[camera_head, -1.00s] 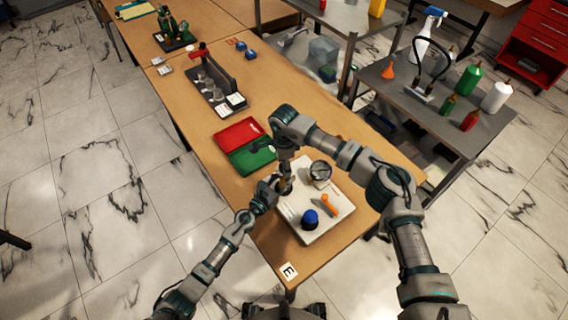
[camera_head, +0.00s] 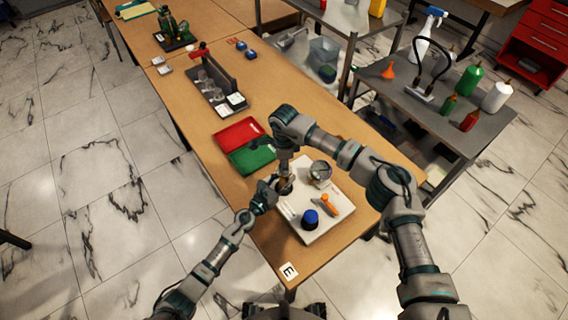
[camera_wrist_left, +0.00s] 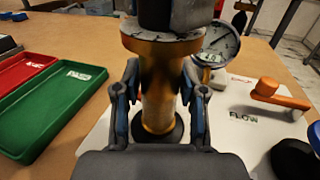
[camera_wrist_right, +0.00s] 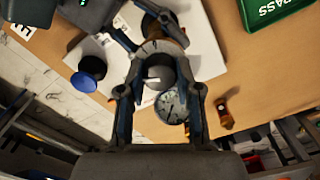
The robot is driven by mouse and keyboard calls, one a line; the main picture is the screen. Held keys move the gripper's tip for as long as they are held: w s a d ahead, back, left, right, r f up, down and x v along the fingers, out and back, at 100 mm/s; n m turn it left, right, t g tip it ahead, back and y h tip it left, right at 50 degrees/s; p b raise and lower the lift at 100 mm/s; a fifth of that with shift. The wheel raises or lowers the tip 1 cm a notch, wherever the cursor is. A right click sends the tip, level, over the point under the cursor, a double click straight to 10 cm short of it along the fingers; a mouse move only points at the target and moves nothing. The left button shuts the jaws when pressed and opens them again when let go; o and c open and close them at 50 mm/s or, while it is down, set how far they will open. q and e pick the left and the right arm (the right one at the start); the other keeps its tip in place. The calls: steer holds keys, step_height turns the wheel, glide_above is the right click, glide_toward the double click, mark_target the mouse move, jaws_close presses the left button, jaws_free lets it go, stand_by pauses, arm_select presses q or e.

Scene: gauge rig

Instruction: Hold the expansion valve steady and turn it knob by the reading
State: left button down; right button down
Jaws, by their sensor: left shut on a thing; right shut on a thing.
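The expansion valve has an upright brass body (camera_wrist_left: 158,85) with a dark round foot, on a white board (camera_wrist_left: 105,130). My left gripper (camera_wrist_left: 160,105) is shut around the brass body from the side. My right gripper (camera_wrist_right: 158,95) comes from above, its fingers on both sides of the valve's round grey knob (camera_wrist_right: 160,72), shut on it. In the head view my right gripper (camera_head: 285,182) and left gripper (camera_head: 274,187) meet at the valve and mostly hide it. A round dial gauge (camera_wrist_left: 217,45) stands beside the valve; its exact reading is too small to tell.
On the board are an orange lever (camera_head: 331,206) and a blue-topped knob (camera_head: 310,218). A green tray (camera_head: 252,154) marked PASS and a red tray (camera_head: 238,134) lie behind. Grey side tables hold bottles at right.

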arm_select(q)
steer(key=shift+s+d, duration=0.1)
arm_select(e)
steer(key=m, duration=0.5)
steer(key=shift+w, duration=0.15)
steer(key=m, duration=0.5)
steer(key=shift+m, duration=0.3)
steer(key=c, duration=0.8)
jaws_free()
steer(key=shift+o, duration=0.2)
steer(key=shift+r, duration=0.1)
step_height(320, 180, up, 12)
